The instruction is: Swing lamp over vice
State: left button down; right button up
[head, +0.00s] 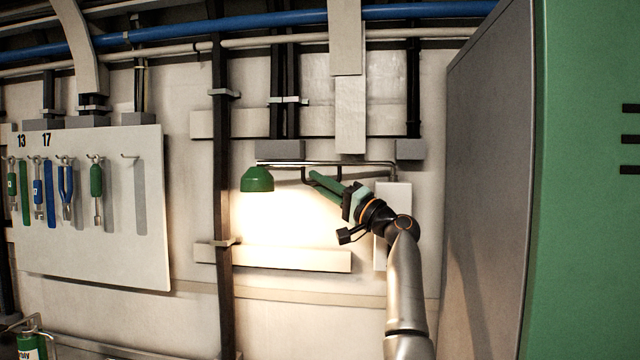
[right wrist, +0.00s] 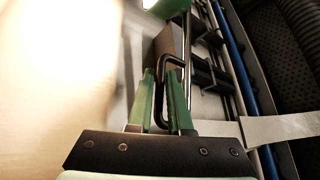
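The lamp (head: 257,180) has a green shade and hangs at the left end of a thin wall arm (head: 330,163). Its light falls on the wall below. A dark loop handle (right wrist: 164,92) hangs under the lamp arm, right of the shade. My right gripper (head: 314,178) comes up from the lower right to this handle. No vice is in view. My left gripper is not in view.
A tool board (head: 140,220) with hanging tools is on the left wall. A dark vertical post (head: 222,200) stands left of the lamp. A tall grey and green cabinet (head: 490,190) closes off the right side. Pipes (head: 300,22) run along the top.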

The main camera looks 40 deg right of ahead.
grip_shut()
dwell(1.1)
jog(key=s+a+n+g+y+b, duration=0.1)
jog(key=s+a+n+g+y, duration=0.2)
jog(key=s+y, duration=0.4)
jog(key=shift+s+a+n+g+y, duration=0.25)
jog(key=shift+n+g+y, duration=0.65)
jog(key=shift+n+y, duration=0.6)
jog(key=shift+o, duration=0.8)
grip_release()
